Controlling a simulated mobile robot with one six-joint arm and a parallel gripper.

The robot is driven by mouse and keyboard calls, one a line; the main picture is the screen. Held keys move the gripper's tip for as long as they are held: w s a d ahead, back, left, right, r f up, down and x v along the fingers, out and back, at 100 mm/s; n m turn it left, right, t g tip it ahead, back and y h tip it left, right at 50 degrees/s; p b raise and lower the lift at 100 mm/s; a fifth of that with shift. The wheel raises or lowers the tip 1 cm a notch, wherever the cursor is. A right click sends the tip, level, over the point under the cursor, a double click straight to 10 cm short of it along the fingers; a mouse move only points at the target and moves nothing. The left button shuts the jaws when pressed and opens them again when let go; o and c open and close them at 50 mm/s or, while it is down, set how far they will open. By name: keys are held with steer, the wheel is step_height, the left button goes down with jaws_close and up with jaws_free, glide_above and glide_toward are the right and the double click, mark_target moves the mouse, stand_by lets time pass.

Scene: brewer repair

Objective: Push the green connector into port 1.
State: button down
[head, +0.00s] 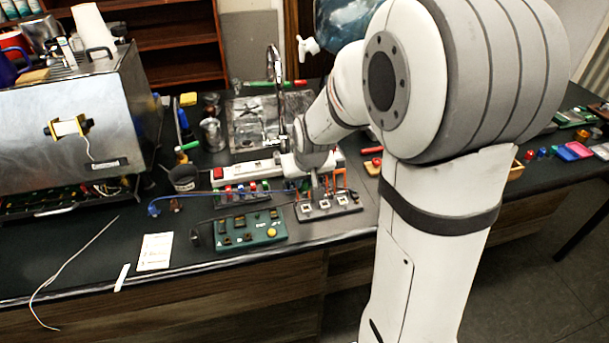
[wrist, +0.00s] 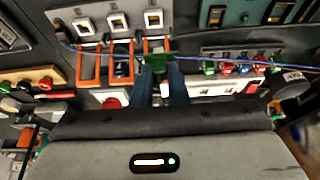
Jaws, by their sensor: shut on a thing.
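A dark port panel (head: 330,206) with three white-framed ports lies near the table's front edge. In the wrist view the panel (wrist: 70,17) crosses the upper left, its ports in a row. My gripper (wrist: 163,84) is shut on the green connector (wrist: 157,66), which shows between and just beyond the fingertips. The connector is in line with the right-hand port (wrist: 153,18) in that view, apart from it. No port number is legible. In the head view my gripper (head: 314,187) is just behind the panel; the connector is too small to make out there.
Orange brackets (wrist: 91,69) stand along the panel's edge. A thin blue cable (wrist: 225,65) passes by the connector. A green board (head: 250,230) lies left of the panel in the head view. A white power strip (head: 240,174) and several coloured connectors (wrist: 232,67) are close by.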

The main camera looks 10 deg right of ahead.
mark_target(306, 192)
steer(key=shift+w+d+f+b, duration=0.15)
steer(key=shift+f+b, duration=0.25)
steer(key=shift+f, duration=0.5)
steer(key=shift+d+f+b, duration=0.1)
steer(key=shift+f+b, duration=0.85)
steer(key=shift+f, duration=0.75)
steer(key=shift+s+f+b, duration=0.1)
steer(key=shift+s+b, duration=0.1)
steer(key=shift+b, duration=0.1)
steer(key=shift+f+b, duration=0.7)
steer(key=shift+b, duration=0.45)
stand_by(0.5)
steer(key=c, duration=1.3)
jaws_free()
steer(key=shift+c, duration=0.2)
